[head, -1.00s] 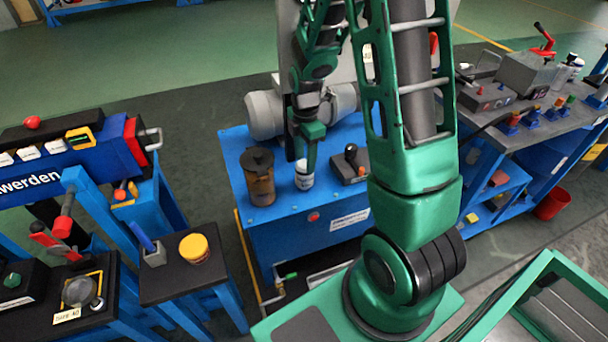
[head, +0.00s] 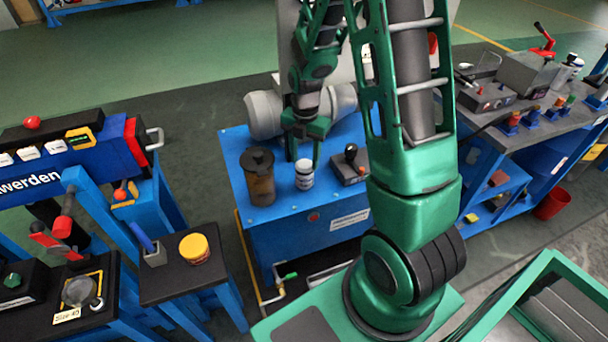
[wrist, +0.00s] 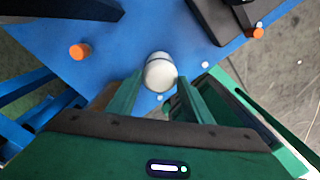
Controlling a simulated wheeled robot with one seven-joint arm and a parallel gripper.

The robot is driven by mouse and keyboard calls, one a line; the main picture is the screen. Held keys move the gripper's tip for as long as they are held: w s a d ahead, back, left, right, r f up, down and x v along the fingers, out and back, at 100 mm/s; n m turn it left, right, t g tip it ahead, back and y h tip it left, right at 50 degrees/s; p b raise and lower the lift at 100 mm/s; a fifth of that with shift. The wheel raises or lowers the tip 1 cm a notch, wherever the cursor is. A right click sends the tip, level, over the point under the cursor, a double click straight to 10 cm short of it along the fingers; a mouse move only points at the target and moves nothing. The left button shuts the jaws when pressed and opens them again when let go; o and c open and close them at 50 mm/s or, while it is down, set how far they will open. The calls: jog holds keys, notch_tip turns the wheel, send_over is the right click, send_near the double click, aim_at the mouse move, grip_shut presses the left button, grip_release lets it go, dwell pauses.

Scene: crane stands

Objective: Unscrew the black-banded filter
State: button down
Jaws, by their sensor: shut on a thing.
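The black-banded filter (head: 304,180) is a small white cylinder with a dark band near its top. It stands upright on the blue cabinet (head: 235,150). In the wrist view its pale round top (wrist: 160,72) lies between the fingertips. My gripper (head: 304,160) points down over the filter, one green finger on each side, shut on it. The gripper (wrist: 161,80) also shows in the wrist view. The filter's lower part is hidden there, and its exact contact with the fingers is hard to see.
A brown canister with a dark lid (head: 258,180) stands just left of the filter. A dark box with a black knob (head: 350,165) stands close on the right. A grey motor (head: 265,115) is behind.

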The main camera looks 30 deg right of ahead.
jog(key=shift+n, duration=0.3)
jog(key=n, duration=0.5)
jog(key=c, duration=0.8)
grip_release()
jog(key=shift+c, duration=1)
jog(key=shift+m, duration=0.3)
